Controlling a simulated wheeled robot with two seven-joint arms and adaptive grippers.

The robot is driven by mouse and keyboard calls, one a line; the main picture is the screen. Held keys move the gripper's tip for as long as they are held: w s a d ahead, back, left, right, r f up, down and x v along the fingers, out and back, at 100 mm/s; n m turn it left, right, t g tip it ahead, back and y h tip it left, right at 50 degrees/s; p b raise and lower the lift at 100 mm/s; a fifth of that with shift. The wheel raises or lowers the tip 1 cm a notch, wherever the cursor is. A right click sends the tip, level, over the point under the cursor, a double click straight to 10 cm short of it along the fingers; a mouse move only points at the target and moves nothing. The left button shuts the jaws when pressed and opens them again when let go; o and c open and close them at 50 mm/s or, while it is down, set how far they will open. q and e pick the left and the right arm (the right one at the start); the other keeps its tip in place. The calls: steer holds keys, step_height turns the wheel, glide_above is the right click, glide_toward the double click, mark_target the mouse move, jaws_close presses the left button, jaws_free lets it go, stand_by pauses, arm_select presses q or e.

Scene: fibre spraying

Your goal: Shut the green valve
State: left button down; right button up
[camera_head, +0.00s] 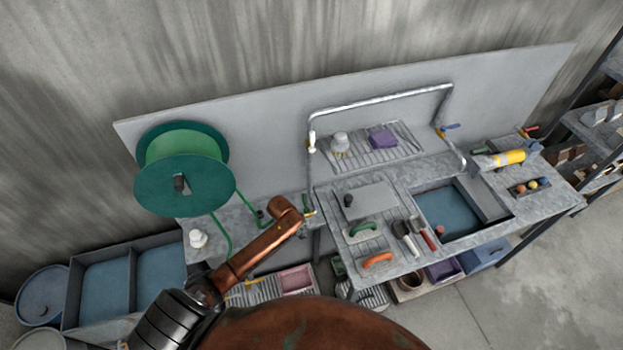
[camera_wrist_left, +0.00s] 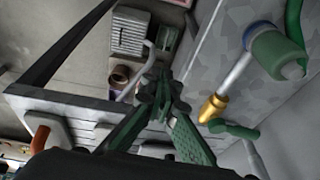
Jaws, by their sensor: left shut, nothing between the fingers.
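The green valve (camera_wrist_left: 235,130) is a curved green lever beside a brass fitting (camera_wrist_left: 213,108) on a metal pipe. In the left wrist view the tips are left of the brass fitting and lever, with a gap between. In the head view my brown left forearm reaches near the valve; its fingers are hidden there. My right gripper is not in view.
A green hose reel (camera_head: 182,165) stands left of the valve. The bench (camera_head: 395,265) carries a sink (camera_head: 450,212), orange- and green-handled tools and a yellow cylinder (camera_head: 510,157). A bent metal pipe (camera_head: 380,100) rises above it. Bins (camera_head: 105,282) stand at lower left.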

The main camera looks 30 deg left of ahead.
mark_target(305, 203)
arm_select(q)
steer(key=shift+m+g+h, duration=0.4)
steer(key=shift+m, duration=0.2)
steer(key=w+a+r, duration=0.1)
steer(key=w, duration=0.1)
steer(key=w+a+r, duration=0.1)
steer(key=w+r, duration=0.1)
steer(key=w+a+r, duration=0.1)
steer(key=w+r, duration=0.1)
steer(key=w, duration=0.1)
steer(key=shift+a+r+p, duration=0.1)
steer(key=shift+p, duration=0.3)
steer(key=w+a+r, duration=0.5)
steer(key=w+r, duration=0.2)
steer(key=w, duration=0.1)
steer(key=shift+m+h, duration=0.3)
steer(key=b+x, duration=0.8)
steer(key=shift+f, duration=0.35)
steer(key=shift+w+d+f+b, duration=0.25)
steer(key=shift+f+b, duration=0.15)
steer(key=shift+b, duration=0.1)
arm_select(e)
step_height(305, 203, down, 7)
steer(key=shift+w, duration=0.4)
arm_select(q)
steer(key=shift+s+a+r, duration=0.1)
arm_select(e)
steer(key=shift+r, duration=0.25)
